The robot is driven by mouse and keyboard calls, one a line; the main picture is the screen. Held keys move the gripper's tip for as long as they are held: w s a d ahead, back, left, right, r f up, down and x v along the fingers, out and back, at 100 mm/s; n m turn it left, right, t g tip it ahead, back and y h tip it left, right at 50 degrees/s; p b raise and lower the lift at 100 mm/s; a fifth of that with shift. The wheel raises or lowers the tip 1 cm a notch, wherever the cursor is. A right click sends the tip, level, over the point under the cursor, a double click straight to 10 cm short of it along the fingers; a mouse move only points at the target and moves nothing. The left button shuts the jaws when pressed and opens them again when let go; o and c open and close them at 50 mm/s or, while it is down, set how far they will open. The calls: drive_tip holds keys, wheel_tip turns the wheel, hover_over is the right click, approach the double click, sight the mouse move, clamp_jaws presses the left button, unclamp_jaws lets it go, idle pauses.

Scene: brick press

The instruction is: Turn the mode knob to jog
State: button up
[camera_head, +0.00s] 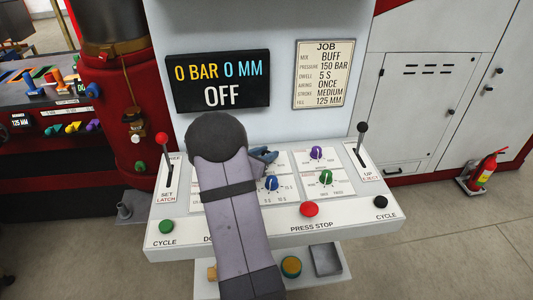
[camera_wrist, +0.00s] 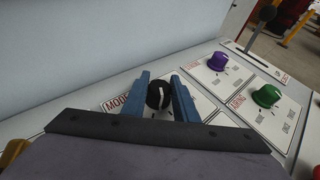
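The mode knob (camera_wrist: 158,96) is black with a white pointer line, on a panel plate (camera_wrist: 118,102) lettered MODE. In the wrist view my gripper (camera_wrist: 160,82) has its two blue fingers one on each side of the knob. The fingers stand apart with the knob between them; I cannot tell whether they touch it. The white line points roughly up and down in that view. In the head view my arm hides the knob, and part of my gripper (camera_head: 263,155) shows beside the arm. The display (camera_head: 221,82) reads 0 BAR, 0 MM, OFF.
Levers stand at the left (camera_head: 163,150) and right (camera_head: 361,139). A red press stop button (camera_head: 309,209) is at the front.

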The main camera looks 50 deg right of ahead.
drive_tip(key=c, duration=0.3)
drive_tip(key=shift+c, duration=0.2)
drive_tip(key=shift+g, duration=0.3)
drive_tip(key=shift+w+r+m+g, duration=0.1)
drive_tip(key=shift+m+g, duration=0.9)
drive_tip(key=shift+m, duration=0.1)
drive_tip(key=shift+m+g+y, duration=0.3)
drive_tip(key=shift+m+g, duration=0.8)
drive_tip(key=shift+g, duration=0.2)
drive_tip(key=o, duration=1.1)
drive_tip(key=shift+c, duration=0.2)
